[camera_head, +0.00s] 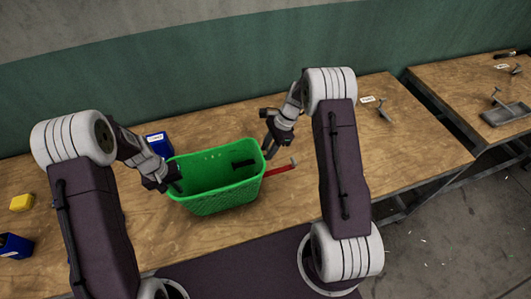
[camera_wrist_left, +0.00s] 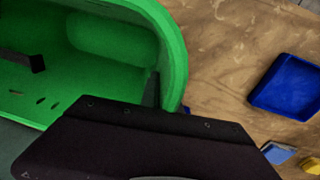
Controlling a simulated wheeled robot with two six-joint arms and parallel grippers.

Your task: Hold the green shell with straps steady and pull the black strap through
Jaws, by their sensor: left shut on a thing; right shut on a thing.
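The green shell (camera_head: 212,204) is an open, basket-like tub standing upright on the wooden bench. My left gripper (camera_head: 174,184) is shut on its left rim; the fingertips are partly hidden. The rim and inside of the shell show large in the left wrist view (camera_wrist_left: 172,50). A short piece of black strap (camera_head: 243,163) shows against the inner right wall, and a dark piece also shows inside in the left wrist view (camera_wrist_left: 37,63). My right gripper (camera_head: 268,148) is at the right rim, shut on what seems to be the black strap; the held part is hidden.
A red bar with a grey end (camera_head: 281,169) lies just right of the shell. A blue bin (camera_head: 158,144) stands behind it at left. A yellow block (camera_head: 21,202) and another blue bin (camera_head: 14,245) are at far left. The bench right of my right arm is mostly clear.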

